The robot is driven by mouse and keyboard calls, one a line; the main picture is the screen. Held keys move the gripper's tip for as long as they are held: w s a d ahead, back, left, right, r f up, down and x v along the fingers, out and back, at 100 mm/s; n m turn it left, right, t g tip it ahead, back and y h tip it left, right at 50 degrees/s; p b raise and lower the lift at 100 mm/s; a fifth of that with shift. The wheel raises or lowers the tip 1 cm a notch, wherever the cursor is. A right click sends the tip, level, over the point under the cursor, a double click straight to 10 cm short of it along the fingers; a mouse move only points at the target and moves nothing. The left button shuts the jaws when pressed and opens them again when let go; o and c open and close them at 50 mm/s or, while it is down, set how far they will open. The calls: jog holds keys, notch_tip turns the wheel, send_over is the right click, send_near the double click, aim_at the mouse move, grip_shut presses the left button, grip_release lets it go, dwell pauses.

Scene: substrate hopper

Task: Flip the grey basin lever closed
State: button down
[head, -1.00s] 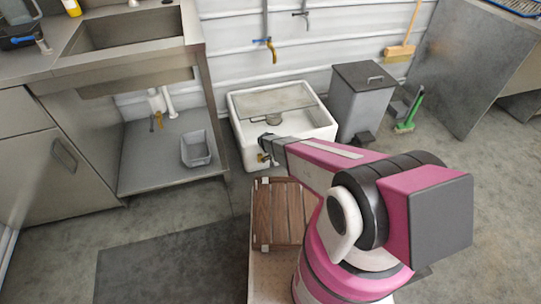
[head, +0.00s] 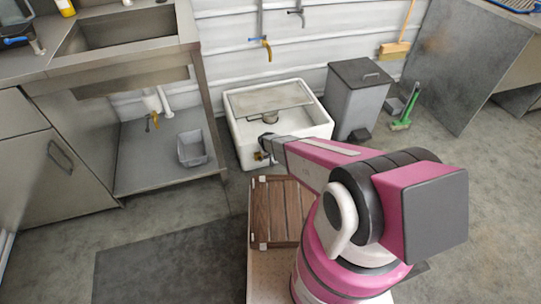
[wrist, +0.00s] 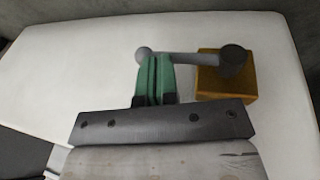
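The white basin (head: 243,142) stands on the floor against the wall, with a brass valve block (head: 262,156) low on its front. In the wrist view the brass block (wrist: 226,80) sits on the white basin face (wrist: 70,65). A grey lever (wrist: 196,58) runs left from a dark round pivot on the block to a rounded knob end. My gripper (wrist: 157,58) has its green fingers close together, with their tips at the lever near its knob end. The lever crosses at the tips rather than lying between the fingers. In the head view my gripper (head: 266,144) is small and partly hidden by my arm.
A wooden slatted crate (head: 278,211) lies in front of the basin. A grey bin (head: 355,102) stands to its right, with a green brush (head: 405,112) beyond. A steel sink bench (head: 125,100) with a grey tub (head: 192,149) underneath is on the left. Floor is clear at front left.

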jog(key=shift+d+f, duration=0.1)
jog(key=shift+f, duration=0.1)
jog(key=w+d+v, duration=0.1)
jog(key=d+v, duration=0.1)
jog(key=v, duration=1.2)
jog(key=shift+d+r, duration=0.35)
jog(key=shift+d, duration=0.15)
jog(key=s+d+r+m+g, duration=0.1)
jog(key=s+d+r, duration=0.3)
jog(key=r, duration=0.5)
jog(key=s+d+r+m+g+y, duration=0.1)
jog(key=s+d+r, duration=0.4)
jog(key=s+r, duration=0.2)
jog(key=s+d+r+m+g, duration=0.1)
jog(key=s+d+r, duration=0.4)
jog(key=r, duration=0.6)
jog(key=shift+s+r+y, duration=0.35)
jog(key=shift+s+y, duration=0.05)
jog(key=shift+s, duration=0.35)
jog(key=shift+d, duration=0.15)
